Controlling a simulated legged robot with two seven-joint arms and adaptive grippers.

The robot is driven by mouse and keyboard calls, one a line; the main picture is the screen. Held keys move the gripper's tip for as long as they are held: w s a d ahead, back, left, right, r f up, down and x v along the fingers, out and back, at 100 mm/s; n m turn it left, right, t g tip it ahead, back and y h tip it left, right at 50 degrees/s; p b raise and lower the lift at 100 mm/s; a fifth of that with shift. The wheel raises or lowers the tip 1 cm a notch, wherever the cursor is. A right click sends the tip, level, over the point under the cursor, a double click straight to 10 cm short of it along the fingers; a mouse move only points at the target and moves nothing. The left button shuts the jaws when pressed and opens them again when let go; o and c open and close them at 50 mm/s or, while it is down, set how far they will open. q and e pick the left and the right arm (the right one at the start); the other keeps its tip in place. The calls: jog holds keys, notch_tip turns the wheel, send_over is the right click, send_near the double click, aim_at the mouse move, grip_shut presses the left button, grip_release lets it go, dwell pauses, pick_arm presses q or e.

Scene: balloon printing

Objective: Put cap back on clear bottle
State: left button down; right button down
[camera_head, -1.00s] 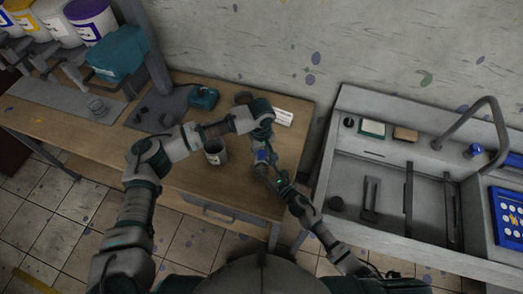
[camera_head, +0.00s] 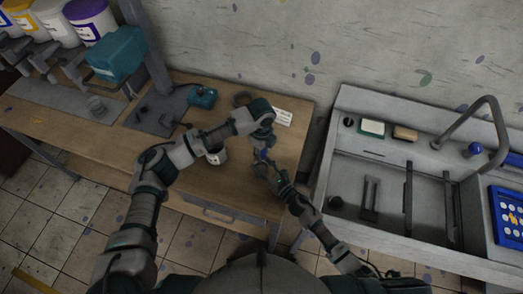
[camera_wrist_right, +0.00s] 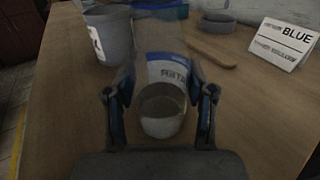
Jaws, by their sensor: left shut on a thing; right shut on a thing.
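The clear bottle (camera_wrist_right: 170,72) with its blue and white label is held between the fingers of my right gripper (camera_wrist_right: 160,108). In the head view only a small blue patch of the bottle (camera_head: 262,154) shows. My right gripper (camera_head: 268,168) reaches it from the lower right, above the wooden table. My left gripper (camera_head: 263,138) is shut, pointing down just above the bottle. The cap is hidden in the left fingers, too small to make out. Whether cap and bottle touch cannot be told.
A grey cup (camera_wrist_right: 110,38) with a white label stands near the bottle, partly covered by my left arm in the head view. A white "BLUE" sign (camera_wrist_right: 282,42) stands behind at the right. The sink unit (camera_head: 338,165) is right of the table (camera_head: 285,190).

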pick_arm(q)
jog(key=shift+w+m, duration=0.2)
jog(key=shift+m, duration=0.4)
pick_arm(e)
jog(key=shift+s+a, duration=0.15)
pick_arm(q)
jog(key=c, duration=0.7)
grip_release()
jog(key=shift+s, duration=0.1)
jog(key=shift+r, duration=0.1)
pick_arm(e)
jog(key=shift+c, duration=1.5)
grip_release()
pick_arm(q)
notch_tip(320, 180, up, 12)
jog(key=shift+f, duration=0.15)
